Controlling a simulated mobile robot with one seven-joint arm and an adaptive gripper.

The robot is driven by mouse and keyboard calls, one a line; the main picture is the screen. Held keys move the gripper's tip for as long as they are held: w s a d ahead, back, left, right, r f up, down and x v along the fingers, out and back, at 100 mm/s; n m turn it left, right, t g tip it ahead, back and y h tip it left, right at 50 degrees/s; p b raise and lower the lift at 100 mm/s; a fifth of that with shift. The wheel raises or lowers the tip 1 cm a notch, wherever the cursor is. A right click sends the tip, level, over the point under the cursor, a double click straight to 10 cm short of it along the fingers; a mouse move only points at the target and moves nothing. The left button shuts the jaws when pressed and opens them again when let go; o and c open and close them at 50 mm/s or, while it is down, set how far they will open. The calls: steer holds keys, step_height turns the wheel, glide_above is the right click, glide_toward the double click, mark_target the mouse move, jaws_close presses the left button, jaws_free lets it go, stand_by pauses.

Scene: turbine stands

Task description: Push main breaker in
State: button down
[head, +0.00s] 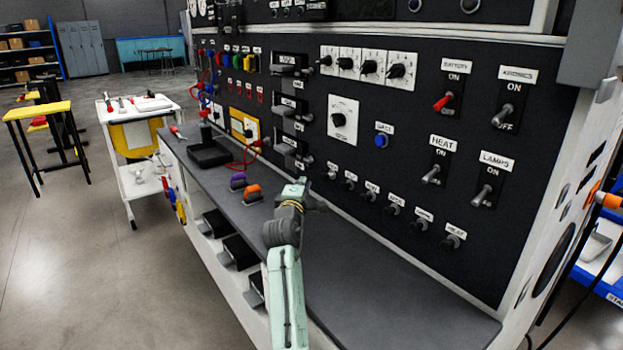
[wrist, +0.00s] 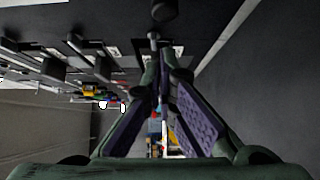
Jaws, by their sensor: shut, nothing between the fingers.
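A row of small dark push knobs with white labels runs along the lower part of the black panel. The knob nearest my gripper is a short grey stem (wrist: 153,38), just beyond the fingertips in the wrist view. In the head view other knobs of the row, such as this one (head: 393,208), continue to the right. The labels are too small to read, so I cannot tell which is the main breaker. My gripper (head: 320,206) is shut and empty in front of the row's left end. Its fingers (wrist: 160,64) converge in the wrist view; contact with the stem is unclear.
The grey bench top (head: 385,300) below the panel is clear at the right. Purple (head: 238,181) and orange (head: 253,192) items and a black box (head: 209,153) stand farther left. Toggle switches (head: 431,175) and rotary dials (head: 396,71) stick out above the row.

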mark_target(324, 177)
steer(key=shift+w+d+p, duration=0.2)
steer(key=shift+w+d, duration=0.25)
steer(key=shift+d, duration=0.3)
steer(key=shift+w+d+p, duration=0.15)
steer(key=shift+w+d, duration=0.25)
steer(key=shift+d, duration=0.3)
steer(key=shift+w+d, duration=0.5)
steer(key=shift+d, duration=0.2)
